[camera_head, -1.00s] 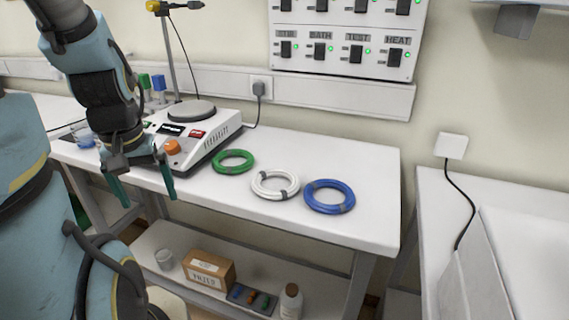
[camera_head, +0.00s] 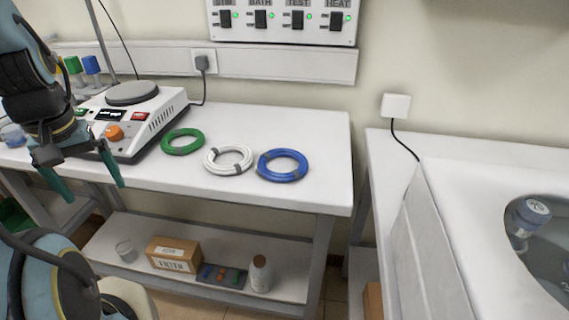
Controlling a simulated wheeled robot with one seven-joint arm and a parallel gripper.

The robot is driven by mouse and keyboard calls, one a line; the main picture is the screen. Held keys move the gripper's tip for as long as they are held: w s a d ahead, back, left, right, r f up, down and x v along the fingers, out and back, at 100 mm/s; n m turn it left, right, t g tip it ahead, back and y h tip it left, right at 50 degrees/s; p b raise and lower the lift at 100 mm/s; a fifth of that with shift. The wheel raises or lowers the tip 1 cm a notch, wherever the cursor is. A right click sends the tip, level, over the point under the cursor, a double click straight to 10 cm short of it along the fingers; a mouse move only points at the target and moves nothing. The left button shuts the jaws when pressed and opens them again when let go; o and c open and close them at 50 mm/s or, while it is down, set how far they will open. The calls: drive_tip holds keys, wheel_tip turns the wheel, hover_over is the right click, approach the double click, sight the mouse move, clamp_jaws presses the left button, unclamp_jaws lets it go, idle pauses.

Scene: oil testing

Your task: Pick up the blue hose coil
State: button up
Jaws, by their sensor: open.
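The blue hose coil (camera_head: 283,165) lies flat on the white bench (camera_head: 318,135), near its front right part. A white coil (camera_head: 228,160) lies just left of it, and a green coil (camera_head: 182,141) lies further left. My gripper (camera_head: 92,188) is open and empty, with its teal fingers pointing down. It hangs at the bench's front edge on the left, well to the left of all the coils. Nothing hides the blue coil.
A hotplate stirrer (camera_head: 130,120) stands left of the green coil. A switch panel (camera_head: 284,22) is on the wall. The lower shelf holds a cardboard box (camera_head: 174,254) and a white bottle (camera_head: 260,274). A sink counter (camera_head: 480,175) stands at right across a gap.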

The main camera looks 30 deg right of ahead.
sight(271, 171)
idle(0.3)
